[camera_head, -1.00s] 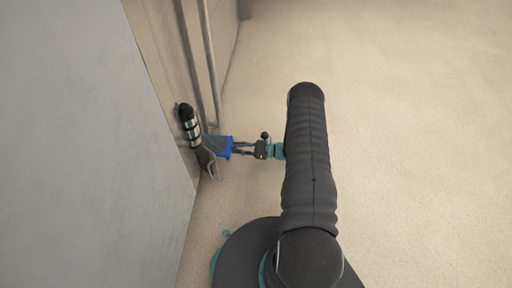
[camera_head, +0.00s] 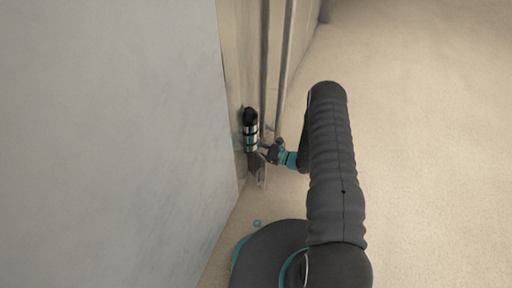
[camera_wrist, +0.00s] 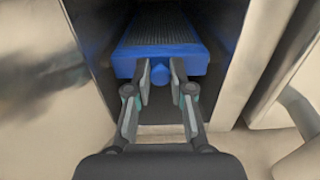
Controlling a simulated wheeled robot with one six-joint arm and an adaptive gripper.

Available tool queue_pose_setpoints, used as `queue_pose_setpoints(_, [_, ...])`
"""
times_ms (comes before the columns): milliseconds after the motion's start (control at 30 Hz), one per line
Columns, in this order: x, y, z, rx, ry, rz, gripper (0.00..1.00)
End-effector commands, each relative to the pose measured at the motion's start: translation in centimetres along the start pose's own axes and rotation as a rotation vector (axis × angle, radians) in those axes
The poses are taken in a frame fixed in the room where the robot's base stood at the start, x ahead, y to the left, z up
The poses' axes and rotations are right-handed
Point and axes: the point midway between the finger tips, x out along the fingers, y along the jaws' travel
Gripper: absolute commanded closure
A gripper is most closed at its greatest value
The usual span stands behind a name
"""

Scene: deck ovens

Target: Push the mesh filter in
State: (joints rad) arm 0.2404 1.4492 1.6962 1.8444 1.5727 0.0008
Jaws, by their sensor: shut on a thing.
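The mesh filter (camera_wrist: 165,30) shows in the wrist view as a dark ribbed mesh panel with a blue frame. It lies in a dark opening (camera_wrist: 100,85) with pale walls at both sides. A round blue knob (camera_wrist: 162,71) stands on the middle of its front edge. My gripper (camera_wrist: 160,75) is shut on this knob, with one finger at each side. How deep the filter sits in the opening is hard to tell. In the head view my gripper (camera_head: 265,150) is close against the wall, its tips partly hidden, and the filter cannot be seen.
A large grey panel (camera_head: 110,140) fills the left. The beige floor (camera_head: 430,150) at the right is clear.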

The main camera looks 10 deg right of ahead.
Motion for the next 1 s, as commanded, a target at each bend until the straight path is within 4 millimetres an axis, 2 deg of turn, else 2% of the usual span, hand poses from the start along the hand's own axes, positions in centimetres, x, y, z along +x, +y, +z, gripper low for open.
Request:
queue_pose_setpoints(200, [0.6,0.1,0.0,-0.006,0.001,0.008,1.0])
queue_pose_setpoints(233, [0.6,0.1,0.0,-0.006,0.001,0.009,0.7])
queue_pose_setpoints(300, [0.5,0.1,0.0,-0.006,0.001,0.008,0.53])
queue_pose_setpoints(767, [-0.3,-0.3,0.0,-0.005,0.001,-0.005,0.53])
queue_pose_setpoints(867, [-1.3,-0.4,0.0,-0.005,0.001,-0.005,0.53])
queue_pose_setpoints(1000, [-3.6,-0.3,0.0,-0.004,0.001,-0.006,0.53])
